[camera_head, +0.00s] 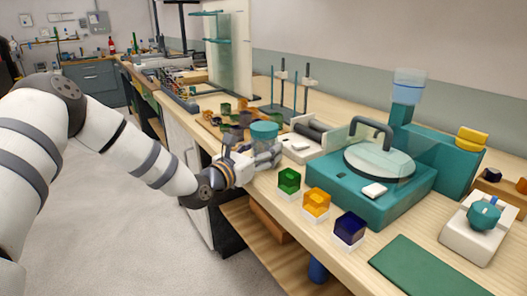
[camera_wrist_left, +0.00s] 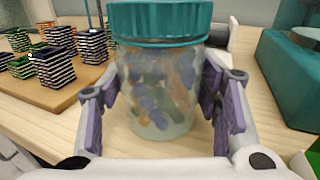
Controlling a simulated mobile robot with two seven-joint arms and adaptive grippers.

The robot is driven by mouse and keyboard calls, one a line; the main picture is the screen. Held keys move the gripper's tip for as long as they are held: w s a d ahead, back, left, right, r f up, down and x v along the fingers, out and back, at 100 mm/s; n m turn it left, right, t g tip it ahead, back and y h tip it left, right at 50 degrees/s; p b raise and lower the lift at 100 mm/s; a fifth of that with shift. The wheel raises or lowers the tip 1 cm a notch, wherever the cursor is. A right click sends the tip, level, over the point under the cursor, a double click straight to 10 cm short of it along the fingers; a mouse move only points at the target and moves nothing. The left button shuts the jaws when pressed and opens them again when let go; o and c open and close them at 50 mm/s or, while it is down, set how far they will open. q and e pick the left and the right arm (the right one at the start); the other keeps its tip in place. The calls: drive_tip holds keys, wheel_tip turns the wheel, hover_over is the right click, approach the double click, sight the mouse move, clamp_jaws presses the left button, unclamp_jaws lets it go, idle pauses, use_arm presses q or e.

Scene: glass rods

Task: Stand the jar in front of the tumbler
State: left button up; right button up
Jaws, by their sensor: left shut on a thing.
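The jar (camera_head: 264,131) is clear glass with a teal lid, at the table's left edge in the head view. In the wrist view the jar (camera_wrist_left: 160,85) is upright and full of blue and amber pieces. My left gripper (camera_head: 260,157) is shut on its body, one purple-padded finger on each side. I cannot tell whether its base touches the table. A small white machine with a teal drum (camera_head: 484,214), which looks like the tumbler, stands at the far right, well apart from the jar. My right gripper is not in view.
A teal grinder (camera_head: 353,193) with a round plate stands between jar and tumbler. Green (camera_head: 289,180), amber (camera_head: 316,202) and dark blue (camera_head: 349,229) blocks line the front edge. A green mat (camera_head: 425,268) lies bare before the tumbler. A board of striped stacks (camera_wrist_left: 45,85) is left of the jar.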

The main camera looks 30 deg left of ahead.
use_arm(q)
drive_tip(key=o, duration=1.6)
